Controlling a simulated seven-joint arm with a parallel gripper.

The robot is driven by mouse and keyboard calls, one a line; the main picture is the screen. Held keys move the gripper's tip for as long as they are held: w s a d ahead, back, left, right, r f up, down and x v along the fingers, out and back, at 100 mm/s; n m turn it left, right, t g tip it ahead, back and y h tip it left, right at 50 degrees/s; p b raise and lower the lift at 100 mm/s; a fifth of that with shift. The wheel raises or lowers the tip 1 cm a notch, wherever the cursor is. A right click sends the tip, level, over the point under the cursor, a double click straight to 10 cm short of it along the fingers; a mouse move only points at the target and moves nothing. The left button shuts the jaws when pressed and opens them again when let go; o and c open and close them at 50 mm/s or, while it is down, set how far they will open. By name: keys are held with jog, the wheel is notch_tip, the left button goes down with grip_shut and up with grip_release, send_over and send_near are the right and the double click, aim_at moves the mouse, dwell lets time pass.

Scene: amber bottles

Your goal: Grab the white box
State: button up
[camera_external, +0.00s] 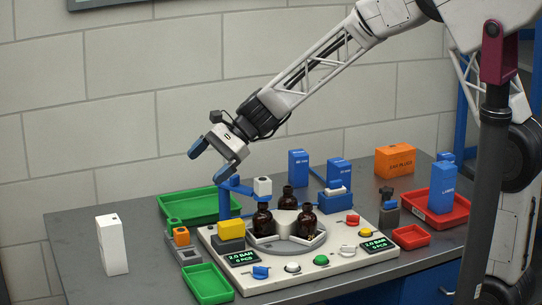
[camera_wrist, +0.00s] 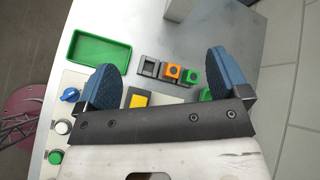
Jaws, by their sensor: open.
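The white box (camera_external: 112,246) stands upright on the left part of the table, apart from the other objects. In the wrist view a pale block, which looks like the same white box (camera_wrist: 184,9), is cut off by the top edge. My gripper (camera_external: 211,160) is open and empty. It is in the air above the back green tray, to the right of the white box and higher than it. In the wrist view both blue fingers of my gripper (camera_wrist: 161,61) are spread wide with nothing between them.
Green trays (camera_external: 208,284) and small blocks (camera_external: 181,236) lie between the box and the bottle fixture (camera_external: 262,282). Amber bottles (camera_external: 263,222) stand on the fixture. Blue boxes, an orange box (camera_external: 395,162) and red trays are at the right. The table around the white box is clear.

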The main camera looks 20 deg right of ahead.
aim_at(110, 220)
jog(key=w+a+f+m+y, duration=0.1)
jog(key=a+f+m, duration=0.1)
jog(key=a, duration=0.4)
jog(key=w+a+f+m, duration=0.2)
jog(key=a+f, duration=0.3)
jog(key=a, duration=0.1)
jog(key=w+a+f+m+y, duration=0.1)
jog(key=w+a+f+m, duration=0.1)
jog(key=a+f, duration=0.2)
jog(key=shift+w+a+y, duration=0.15)
jog(key=shift+a, duration=0.55)
jog(key=shift+w+a+y, duration=0.1)
jog(key=shift+a+y, duration=0.05)
jog(key=shift+a, duration=0.5)
jog(key=shift+a, duration=0.1)
jog(key=shift+x, duration=1.2)
jog(key=shift+a, duration=0.1)
jog(key=shift+x, duration=2.5)
